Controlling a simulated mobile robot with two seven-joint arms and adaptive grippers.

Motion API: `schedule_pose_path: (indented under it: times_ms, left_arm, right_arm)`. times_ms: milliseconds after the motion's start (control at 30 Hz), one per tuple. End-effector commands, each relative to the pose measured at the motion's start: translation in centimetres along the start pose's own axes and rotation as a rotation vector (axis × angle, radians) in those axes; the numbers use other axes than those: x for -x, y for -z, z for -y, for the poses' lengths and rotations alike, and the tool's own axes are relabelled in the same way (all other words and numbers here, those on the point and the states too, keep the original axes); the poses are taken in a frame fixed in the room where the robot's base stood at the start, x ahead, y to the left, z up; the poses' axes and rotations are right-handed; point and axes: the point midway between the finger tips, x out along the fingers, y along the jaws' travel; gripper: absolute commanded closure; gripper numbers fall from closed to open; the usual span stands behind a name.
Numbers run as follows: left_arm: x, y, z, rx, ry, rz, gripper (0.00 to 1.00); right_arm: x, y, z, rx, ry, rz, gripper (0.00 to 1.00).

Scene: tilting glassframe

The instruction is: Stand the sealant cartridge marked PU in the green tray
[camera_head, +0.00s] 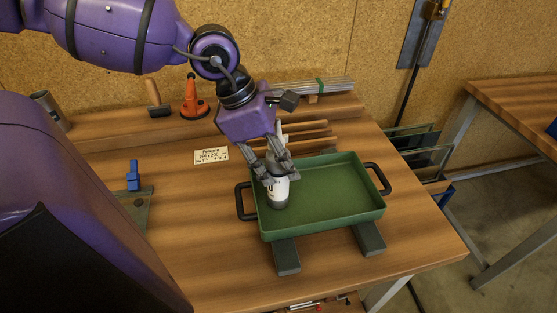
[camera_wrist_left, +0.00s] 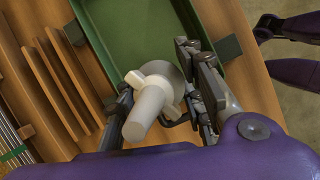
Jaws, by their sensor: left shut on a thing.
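The green tray (camera_head: 330,205) sits on the wooden table, raised on dark blocks, with a black handle at each end. My right gripper is not in view.
Wooden strips (camera_head: 310,135) lie behind the tray. A paper label (camera_head: 211,156), an orange tool (camera_head: 194,98) and a blue clamp (camera_head: 133,175) are to the left. Dark blocks (camera_head: 286,256) stick out in front of the tray. The tray's right part is empty.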

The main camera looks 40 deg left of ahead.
Motion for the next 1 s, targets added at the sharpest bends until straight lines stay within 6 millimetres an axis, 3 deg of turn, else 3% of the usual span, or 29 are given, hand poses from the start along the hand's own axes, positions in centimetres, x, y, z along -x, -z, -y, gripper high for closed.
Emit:
schedule_pose_path:
  times_ms: [100, 133, 267, 667, 900, 1000]
  left_arm:
    - [-0.3, 0.1, 0.0, 0.0, 0.0, 0.0, 1.0]
    - [-0.3, 0.2, 0.0, 0.0, 0.001, -0.001, 0.63]
    - [-0.3, 0.1, 0.0, 0.0, 0.001, 0.0, 0.46]
    - [0.5, -0.1, 0.0, 0.0, -0.002, 0.0, 0.46]
    - [5.5, -0.4, -0.1, -0.003, -0.013, 0.005, 0.46]
    - [7.8, -0.4, -0.1, -0.003, -0.014, 0.007, 0.46]
  right_arm:
    - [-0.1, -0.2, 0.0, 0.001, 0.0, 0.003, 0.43]
    - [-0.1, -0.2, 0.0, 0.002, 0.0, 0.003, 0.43]
    - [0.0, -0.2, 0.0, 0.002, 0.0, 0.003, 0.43]
    - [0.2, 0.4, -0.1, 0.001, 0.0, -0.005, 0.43]
    - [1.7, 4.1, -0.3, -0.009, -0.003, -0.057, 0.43]
    - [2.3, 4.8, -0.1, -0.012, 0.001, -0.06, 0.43]
